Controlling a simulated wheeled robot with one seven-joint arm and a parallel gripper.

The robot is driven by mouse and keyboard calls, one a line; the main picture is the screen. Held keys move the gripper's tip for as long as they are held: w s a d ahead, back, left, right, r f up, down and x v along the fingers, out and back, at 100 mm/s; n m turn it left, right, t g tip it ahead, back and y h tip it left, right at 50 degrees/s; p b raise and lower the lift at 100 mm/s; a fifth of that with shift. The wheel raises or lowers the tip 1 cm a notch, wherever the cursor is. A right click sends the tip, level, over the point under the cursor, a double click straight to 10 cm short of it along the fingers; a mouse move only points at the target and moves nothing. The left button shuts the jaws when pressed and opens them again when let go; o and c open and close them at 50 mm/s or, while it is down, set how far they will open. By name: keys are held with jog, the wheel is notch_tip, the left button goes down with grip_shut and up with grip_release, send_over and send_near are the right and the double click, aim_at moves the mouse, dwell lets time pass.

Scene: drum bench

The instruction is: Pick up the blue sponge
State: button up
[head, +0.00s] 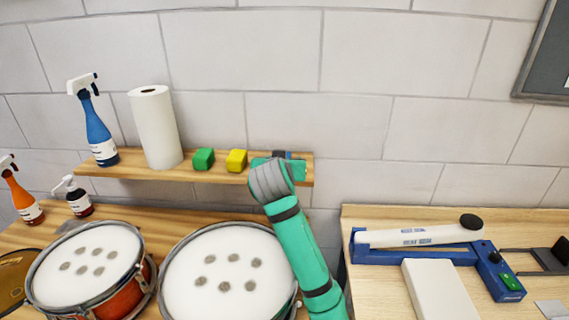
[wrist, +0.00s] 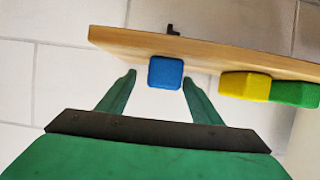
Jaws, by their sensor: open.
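The blue sponge (wrist: 165,72) is a small rounded block at the edge of the wooden shelf (wrist: 120,42) in the wrist view. My gripper (wrist: 158,79) is open, with one green fingertip on each side of the sponge in the picture. I see no clear contact between the fingers and the sponge, and the depth between them is hard to judge. In the head view my green arm and grey wrist cover the right end of the shelf (head: 130,170).
A yellow sponge (head: 236,160) and a green sponge (head: 203,159) sit on the shelf to the left, with a paper towel roll (head: 155,127) and a blue spray bottle (head: 97,130). Drums (head: 225,280) stand below. A blue tool (head: 425,245) lies on the right table.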

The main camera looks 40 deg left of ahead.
jog(key=shift+w+a+f, duration=0.45)
jog(key=shift+w+a, duration=0.35)
jog(key=shift+a, duration=0.05)
jog(key=shift+w+d, duration=0.1)
jog(key=c, duration=1.1)
jog(key=shift+r, duration=0.1)
